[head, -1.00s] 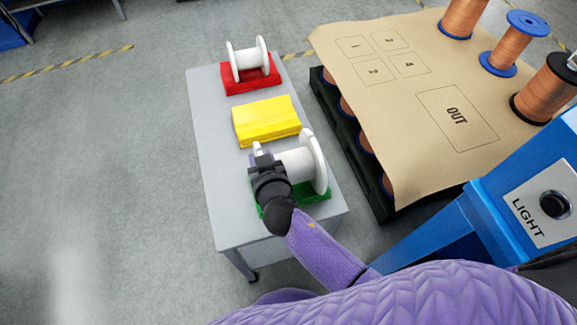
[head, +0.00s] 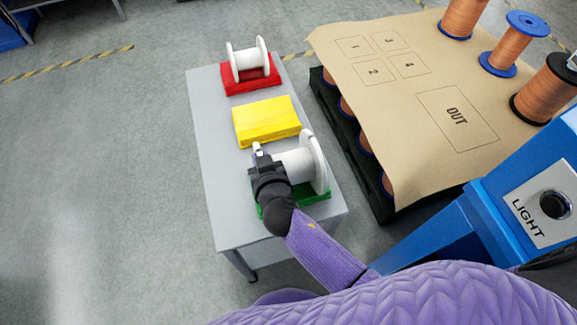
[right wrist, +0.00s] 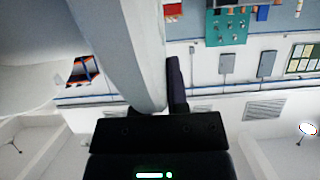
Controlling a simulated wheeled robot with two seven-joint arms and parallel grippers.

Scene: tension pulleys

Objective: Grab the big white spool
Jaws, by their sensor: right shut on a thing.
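The big white spool (head: 317,160) sits on its side over a green block (head: 318,194) at the near end of the grey table. My right gripper (head: 260,158) is at the spool's left end and shut on it. Part of the spool's left end is hidden behind the gripper. In the right wrist view the white spool (right wrist: 140,50) fills the upper middle, with a dark finger (right wrist: 177,88) against its edge. A smaller white spool (head: 248,60) stands on a red block at the far end. My left gripper is not in view.
The grey table (head: 212,160) also holds a yellow block (head: 266,121) in its middle. A pallet with a brown sheet (head: 390,120) and copper spools (head: 505,55) stands to the right. A blue post (head: 480,215) is close at the right. The floor at left is clear.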

